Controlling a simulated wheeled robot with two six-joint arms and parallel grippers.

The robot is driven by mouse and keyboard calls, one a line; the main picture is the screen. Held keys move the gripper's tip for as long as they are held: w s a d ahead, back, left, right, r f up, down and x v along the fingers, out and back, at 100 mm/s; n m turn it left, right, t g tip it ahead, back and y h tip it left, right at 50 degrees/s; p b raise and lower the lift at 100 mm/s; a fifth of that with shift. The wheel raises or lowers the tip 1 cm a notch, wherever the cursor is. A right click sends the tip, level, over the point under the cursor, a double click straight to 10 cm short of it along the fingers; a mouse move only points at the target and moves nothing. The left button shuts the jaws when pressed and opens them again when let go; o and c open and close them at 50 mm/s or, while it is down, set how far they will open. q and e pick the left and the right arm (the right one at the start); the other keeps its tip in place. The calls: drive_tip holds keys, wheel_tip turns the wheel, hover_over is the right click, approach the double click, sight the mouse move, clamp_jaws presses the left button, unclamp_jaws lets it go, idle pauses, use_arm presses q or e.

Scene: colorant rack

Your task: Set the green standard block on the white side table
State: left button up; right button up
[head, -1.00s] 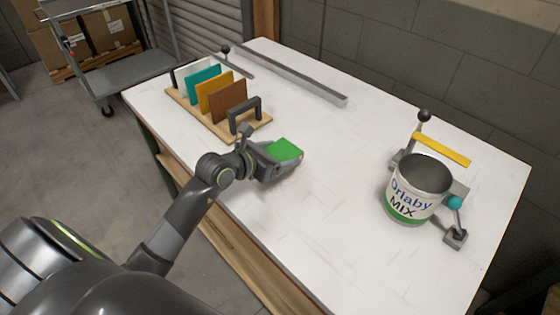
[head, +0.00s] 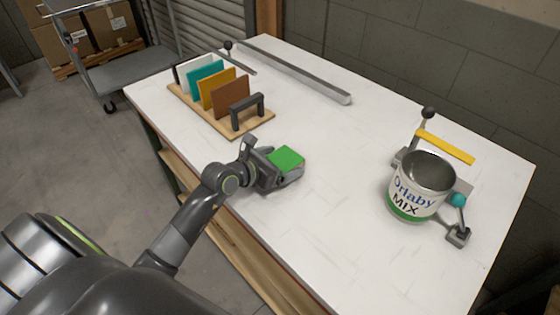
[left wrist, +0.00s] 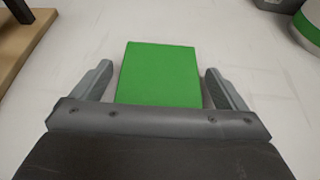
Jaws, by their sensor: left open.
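The green standard block (head: 287,158) is on the white table, right at my left gripper. My left gripper (head: 284,170) comes in from the left, low over the table. In the left wrist view the green block (left wrist: 158,75) sits between the two fingers of the left gripper (left wrist: 160,90), with a gap on each side, so the jaws are open around it. The block's lower part is hidden by the gripper body. The white table top (head: 345,215) is under them. My right gripper is not in view.
A wooden rack (head: 225,128) with white, teal, orange and brown panels stands behind the gripper. A mix can (head: 412,190) stands in a clamp with a yellow bar (head: 446,147) at right. A metal rail (head: 300,73) lies along the back. The middle table is clear.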

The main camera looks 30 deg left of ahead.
use_arm(q)
drive_tip(key=shift+r, duration=0.1)
drive_tip(key=shift+s+a+r, duration=0.1)
drive_tip(key=shift+s, duration=0.1)
drive_tip(key=p+v, duration=0.1)
drive_tip(key=v, duration=0.9)
drive_tip(key=shift+s+r, duration=0.15)
drive_tip(key=shift+s, duration=0.1)
drive_tip(key=shift+s+a+r, duration=0.2)
drive_tip(key=shift+s, duration=0.25)
